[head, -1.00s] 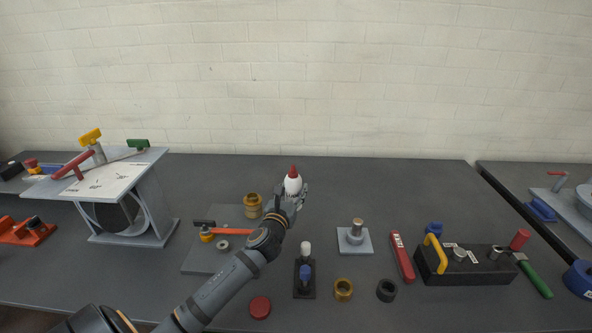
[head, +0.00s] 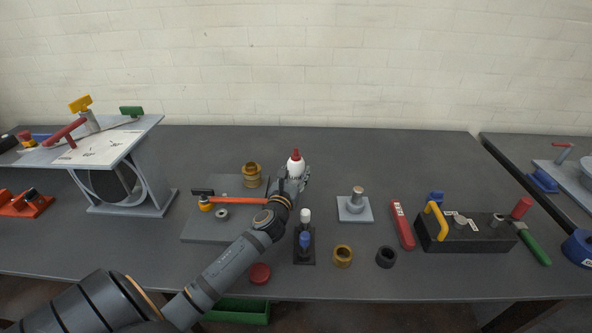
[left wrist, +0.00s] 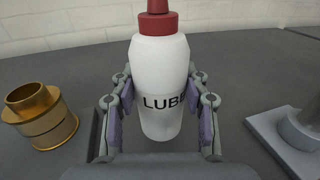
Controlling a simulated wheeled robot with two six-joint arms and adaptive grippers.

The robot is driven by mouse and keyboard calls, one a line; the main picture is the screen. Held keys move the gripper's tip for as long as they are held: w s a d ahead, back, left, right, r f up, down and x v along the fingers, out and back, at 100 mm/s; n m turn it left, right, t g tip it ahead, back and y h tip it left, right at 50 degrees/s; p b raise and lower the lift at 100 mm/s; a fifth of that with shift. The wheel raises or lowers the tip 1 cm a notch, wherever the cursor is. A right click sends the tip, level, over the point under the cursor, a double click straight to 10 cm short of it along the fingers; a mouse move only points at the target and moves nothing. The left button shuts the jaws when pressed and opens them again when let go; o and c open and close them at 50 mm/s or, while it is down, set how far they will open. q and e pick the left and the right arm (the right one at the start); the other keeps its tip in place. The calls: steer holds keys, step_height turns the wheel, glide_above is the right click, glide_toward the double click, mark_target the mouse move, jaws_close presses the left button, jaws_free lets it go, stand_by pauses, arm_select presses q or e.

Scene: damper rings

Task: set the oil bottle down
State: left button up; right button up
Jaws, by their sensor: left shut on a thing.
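The oil bottle (head: 295,164) is white with a red cap and stands upright towards the back of the dark table. It fills the middle of the left wrist view (left wrist: 160,85), with part of a "LUB" label showing. My left gripper (head: 294,180) is shut on it, with a finger pad on each side of its body in the left wrist view (left wrist: 160,112). The bottle's base is low near the table top; I cannot tell whether it touches. My right gripper is not in view.
A brass fitting (head: 251,175) stands left of the bottle. A grey plate with a post (head: 355,208) lies to the right. A black stand (head: 304,245), brass ring (head: 343,256), black ring (head: 386,258) and red puck (head: 260,273) lie nearer. Table behind the bottle is clear.

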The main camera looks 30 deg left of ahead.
arm_select(q)
steer(key=shift+f, duration=0.25)
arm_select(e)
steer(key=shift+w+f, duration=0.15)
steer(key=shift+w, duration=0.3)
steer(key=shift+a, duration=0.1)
arm_select(q)
steer(key=shift+f+b, duration=0.4)
steer(key=shift+f, duration=0.35)
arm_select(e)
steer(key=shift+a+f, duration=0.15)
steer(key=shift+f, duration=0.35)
arm_select(q)
steer(key=shift+f, duration=0.2)
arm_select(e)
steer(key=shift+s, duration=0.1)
arm_select(q)
steer(key=o, duration=1.3)
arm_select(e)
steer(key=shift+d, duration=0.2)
arm_select(q)
steer(key=v, duration=0.7)
steer(key=shift+s+d, duration=0.1)
steer(key=shift+s, duration=0.15)
